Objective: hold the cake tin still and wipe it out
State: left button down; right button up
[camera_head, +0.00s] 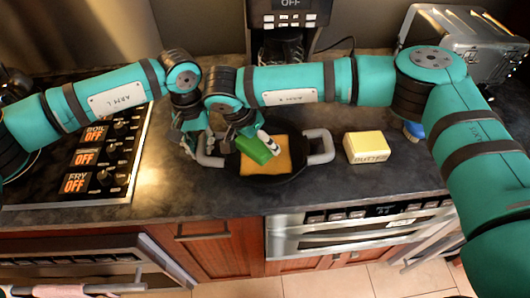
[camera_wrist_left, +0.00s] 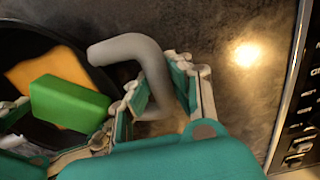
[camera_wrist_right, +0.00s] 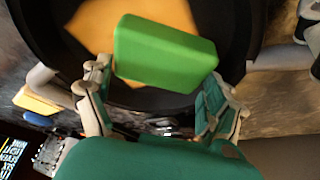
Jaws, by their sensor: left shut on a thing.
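The cake tin (camera_head: 262,182) is a round black pan with a grey handle on each side, standing on the dark counter. An orange-yellow square patch (camera_head: 281,157) lies on its floor. A green block (camera_head: 258,148), like a sponge, is over the patch; it also shows in the right wrist view (camera_wrist_right: 165,50). My left gripper (camera_wrist_left: 158,90) is shut on the tin's left handle (camera_wrist_left: 125,47). My right gripper (camera_wrist_right: 160,85) is above the tin with its fingers on either side of the green block. Whether both fingers press on it is unclear.
A yellow butter box (camera_head: 366,147) stands right of the tin. A stove panel with knobs (camera_head: 103,160) is at left, a coffee machine (camera_head: 288,25) behind, and a metal toaster (camera_head: 470,42) at back right. A blue item (camera_head: 413,130) is partly hidden by my right arm.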

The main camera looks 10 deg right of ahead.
jog(key=c, duration=1.2)
jog(key=shift+d, duration=0.15)
jog(key=shift+s+d, duration=0.2)
jog(key=shift+d, duration=2)
jog(key=shift+w+a, duration=0.15)
jog(key=shift+a, duration=2.3)
jog(key=shift+d+f, duration=0.1)
jog(key=shift+d, duration=2.3)
jog(key=shift+a, duration=2.35)
jog(key=shift+d, duration=2.45)
